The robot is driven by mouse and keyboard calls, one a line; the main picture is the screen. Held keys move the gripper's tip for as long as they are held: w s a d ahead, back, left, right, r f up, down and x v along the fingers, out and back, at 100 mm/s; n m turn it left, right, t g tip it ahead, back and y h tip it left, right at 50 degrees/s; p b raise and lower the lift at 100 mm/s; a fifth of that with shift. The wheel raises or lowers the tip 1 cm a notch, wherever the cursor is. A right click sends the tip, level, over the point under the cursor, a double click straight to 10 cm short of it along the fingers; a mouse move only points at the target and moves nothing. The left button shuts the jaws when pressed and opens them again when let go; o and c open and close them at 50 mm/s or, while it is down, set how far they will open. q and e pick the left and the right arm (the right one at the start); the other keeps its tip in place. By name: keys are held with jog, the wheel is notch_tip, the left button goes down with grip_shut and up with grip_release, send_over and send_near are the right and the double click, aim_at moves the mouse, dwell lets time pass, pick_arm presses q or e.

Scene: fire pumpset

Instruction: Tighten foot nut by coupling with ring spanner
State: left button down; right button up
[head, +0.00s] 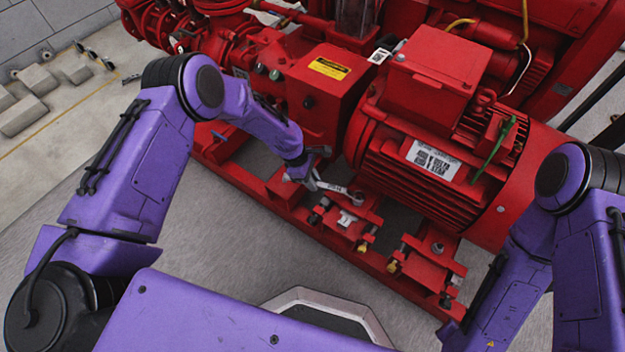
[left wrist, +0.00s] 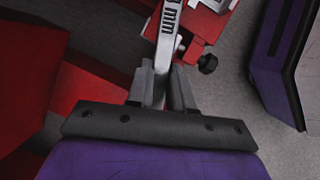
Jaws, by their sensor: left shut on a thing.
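My left gripper (head: 313,180) is shut on the grey steel ring spanner (head: 333,187), low beside the red motor (head: 430,165). The spanner points right, and its ring end lies at the motor foot nearest the coupling, where the foot nut (head: 358,195) is. The nut is small and mostly hidden, so I cannot tell whether the ring is fully seated around it. In the left wrist view the spanner (left wrist: 168,45) runs up from between the fingers (left wrist: 160,88), its shank marked "mm"; its ring end is out of sight. My right gripper is not in view.
The red base frame (head: 300,222) runs along the front of the pumpset, with several adjusting bolts (head: 364,243) sticking out. A second motor foot with a bolt (head: 437,248) is further right. Grey floor in front is clear.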

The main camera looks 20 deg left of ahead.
pick_arm(q)
jog(key=shift+r+p, duration=1.3)
jog(key=shift+r, duration=0.35)
jog(key=shift+f, duration=0.1)
